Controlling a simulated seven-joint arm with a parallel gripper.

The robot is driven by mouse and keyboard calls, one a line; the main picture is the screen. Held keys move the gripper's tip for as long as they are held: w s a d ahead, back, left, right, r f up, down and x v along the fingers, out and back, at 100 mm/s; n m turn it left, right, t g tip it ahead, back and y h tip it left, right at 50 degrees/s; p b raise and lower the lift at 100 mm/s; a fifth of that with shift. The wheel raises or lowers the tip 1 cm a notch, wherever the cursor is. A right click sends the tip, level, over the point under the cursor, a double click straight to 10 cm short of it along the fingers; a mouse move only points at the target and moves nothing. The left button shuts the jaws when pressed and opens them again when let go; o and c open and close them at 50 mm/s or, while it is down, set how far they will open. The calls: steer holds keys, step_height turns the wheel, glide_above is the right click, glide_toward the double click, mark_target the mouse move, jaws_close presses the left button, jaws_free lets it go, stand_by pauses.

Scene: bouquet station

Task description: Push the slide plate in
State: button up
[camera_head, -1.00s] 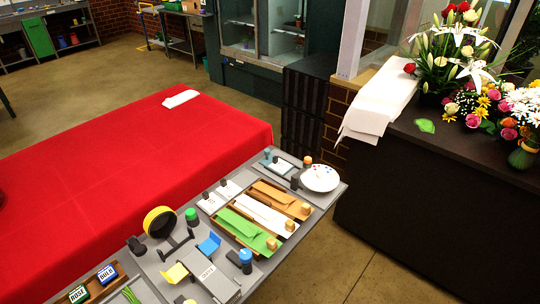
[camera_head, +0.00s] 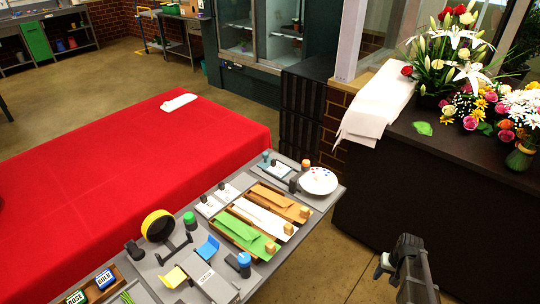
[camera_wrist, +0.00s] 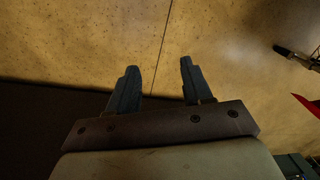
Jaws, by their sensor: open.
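A grey plate-like piece with a small printed label (camera_head: 206,278) lies on the grey work table at the bottom of the head view, between a yellow piece (camera_head: 174,277) and a blue piece (camera_head: 208,247). It may be the slide plate; I cannot tell for sure, and its near end is cut off by the frame. My gripper (camera_head: 381,267) is at the lower right of the head view, over the floor and well apart from the table. In the wrist view my two fingers (camera_wrist: 158,72) stand apart with only floor between them.
The grey table (camera_head: 285,248) also holds trays of green, white and orange sheets, a yellow-rimmed roll (camera_head: 158,226), a blue-capped bottle (camera_head: 244,264) and a white plate (camera_head: 318,181). A dark counter (camera_head: 420,190) with flowers stands right. Floor between them is free.

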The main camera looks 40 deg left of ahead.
steer(key=w+a+r+n+t+y, duration=0.1)
steer(key=w+a+r, duration=0.4)
steer(key=a+r, duration=0.15)
steer(key=w+a+r+n+t, duration=0.1)
steer(key=w+a+r, duration=0.3)
steer(key=a+r, duration=0.25)
step_height(320, 180, up, 29)
steer(key=n+y, duration=0.2)
steer(key=n, duration=0.6)
glide_above(266, 153)
steer(key=s+d, duration=0.2)
steer(key=d, duration=0.2)
steer(key=x, duration=1.2)
steer(key=shift+w+f, duration=0.2)
steer(key=shift+w, duration=0.05)
steer(key=shift+c, duration=0.5)
jaws_close()
